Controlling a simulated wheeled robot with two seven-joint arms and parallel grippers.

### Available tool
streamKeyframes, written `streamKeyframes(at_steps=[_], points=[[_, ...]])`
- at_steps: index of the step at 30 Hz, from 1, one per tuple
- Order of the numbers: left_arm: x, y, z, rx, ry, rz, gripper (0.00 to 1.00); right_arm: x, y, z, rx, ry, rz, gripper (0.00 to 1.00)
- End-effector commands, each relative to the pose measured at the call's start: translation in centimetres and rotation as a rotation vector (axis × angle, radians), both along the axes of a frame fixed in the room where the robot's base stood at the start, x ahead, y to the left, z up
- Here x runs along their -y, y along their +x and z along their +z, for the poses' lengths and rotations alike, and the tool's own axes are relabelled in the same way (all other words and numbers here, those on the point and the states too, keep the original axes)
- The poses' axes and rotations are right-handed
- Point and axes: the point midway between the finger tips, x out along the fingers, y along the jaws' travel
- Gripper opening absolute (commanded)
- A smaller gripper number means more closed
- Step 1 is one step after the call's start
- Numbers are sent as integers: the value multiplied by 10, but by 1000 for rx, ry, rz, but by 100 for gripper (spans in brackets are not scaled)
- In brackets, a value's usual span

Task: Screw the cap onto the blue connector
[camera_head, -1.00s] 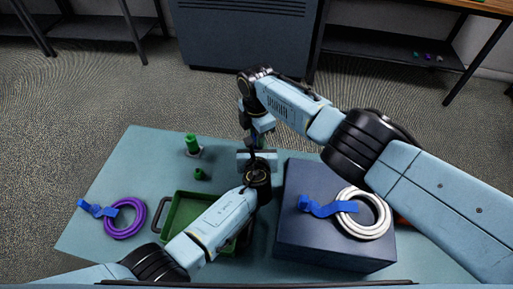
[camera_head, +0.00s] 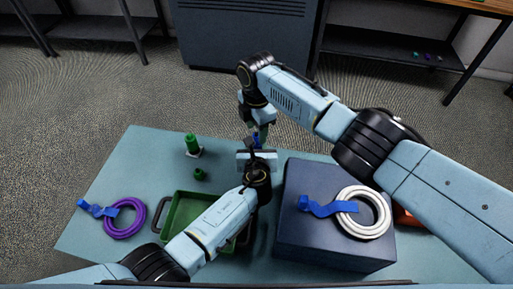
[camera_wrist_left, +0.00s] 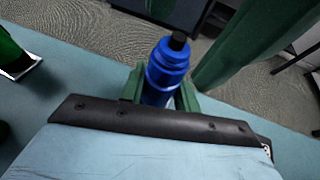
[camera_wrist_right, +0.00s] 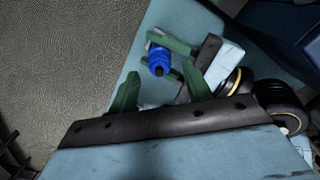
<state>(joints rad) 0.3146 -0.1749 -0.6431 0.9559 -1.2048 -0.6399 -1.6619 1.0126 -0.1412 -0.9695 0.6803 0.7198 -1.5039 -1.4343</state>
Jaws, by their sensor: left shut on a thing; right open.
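The blue connector (camera_wrist_left: 165,72) is upright in the green fingers of my left gripper (camera_wrist_left: 160,92), with a dark tip on top. It also shows in the right wrist view (camera_wrist_right: 160,60) and, small, in the head view (camera_head: 256,142). Its body is stepped; I cannot tell whether the upper part is a separate cap. My left gripper is shut on it above the table. My right gripper (camera_wrist_right: 165,88) is open, its green fingers apart with nothing between them, close above the connector.
A green connector (camera_head: 192,143) stands at the back of the table, with a small green piece (camera_head: 200,174) before it. A green tray (camera_head: 180,212) lies under my left arm. A purple cable (camera_head: 133,229) is at left; a dark box (camera_head: 300,240) bears a white cable (camera_head: 382,228).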

Motion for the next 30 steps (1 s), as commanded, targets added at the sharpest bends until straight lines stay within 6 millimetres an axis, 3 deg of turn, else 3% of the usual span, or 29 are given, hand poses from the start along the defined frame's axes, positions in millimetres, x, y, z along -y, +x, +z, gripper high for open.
streamKeyframes(at_steps=[3,11,14,15,24,30], points=[[0,0,0,0,0,0,0,0,0,12,1,1,1,49],[0,0,0,0,1,0,0,0,0,15,0,0,0,49],[0,0,0,0,1,0,0,0,0,16,1,0,8,40],[0,0,0,0,1,0,0,0,1,18,4,0,27,36],[0,0,0,0,1,0,0,0,2,47,7,-2,379,36],[0,0,0,0,0,0,0,0,0,50,1,-1,449,36]])
